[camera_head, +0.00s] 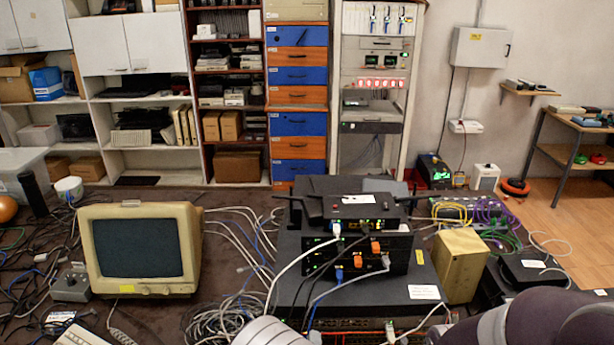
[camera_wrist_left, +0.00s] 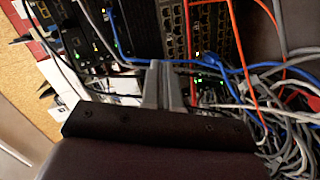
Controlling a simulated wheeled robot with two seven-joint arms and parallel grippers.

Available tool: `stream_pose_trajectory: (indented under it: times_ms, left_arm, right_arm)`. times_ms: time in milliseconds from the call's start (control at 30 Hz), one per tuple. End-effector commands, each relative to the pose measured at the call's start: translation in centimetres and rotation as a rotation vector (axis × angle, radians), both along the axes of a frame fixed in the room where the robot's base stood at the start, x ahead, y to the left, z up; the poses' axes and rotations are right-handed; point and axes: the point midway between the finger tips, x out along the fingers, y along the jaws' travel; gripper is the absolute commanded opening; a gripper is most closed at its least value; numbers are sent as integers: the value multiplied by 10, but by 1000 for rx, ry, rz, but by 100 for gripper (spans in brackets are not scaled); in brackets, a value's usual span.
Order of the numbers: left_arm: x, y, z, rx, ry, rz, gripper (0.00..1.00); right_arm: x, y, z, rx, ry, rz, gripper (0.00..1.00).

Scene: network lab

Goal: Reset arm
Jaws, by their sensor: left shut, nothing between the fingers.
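My left gripper (camera_wrist_left: 162,68) shows in the left wrist view as two grey fingers close together, shut and empty. Its fingertips point toward a dense bank of network ports (camera_wrist_left: 205,40) and cables. I cannot tell if they touch anything. In the head view I cannot make out the left fingers. A part of an arm of mine, dark and rounded, fills the lower right corner of the head view, and no right gripper fingers show there.
A stack of black network boxes (camera_head: 345,255) with cables stands in the middle of the bench. A beige monitor (camera_head: 140,249) is to its left and a tan box (camera_head: 460,265) to its right. Loose cables (camera_head: 225,320) crowd the bench. Blue and orange cables cross near the left fingers.

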Motion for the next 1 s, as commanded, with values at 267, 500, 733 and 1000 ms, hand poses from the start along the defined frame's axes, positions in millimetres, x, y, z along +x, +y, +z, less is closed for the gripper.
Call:
stream_pose_trajectory:
  times_ms: [267, 500, 733, 1000]
  left_arm:
    - [-144, 74, -10, 855, 868, -910, 0]
    - [-207, 183, 81, 930, 1011, -1018, 0]
    - [-197, 200, 92, 900, 995, -923, 0]
    - [-196, 199, 92, 900, 994, -923, 0]
  right_arm:
    - [0, 0, 0, 0, 0, 0, 44]
    - [0, 0, 0, 0, 0, 0, 44]
    - [0, 0, 0, 0, 0, 0, 44]
    - [0, 0, 0, 0, 0, 0, 44]
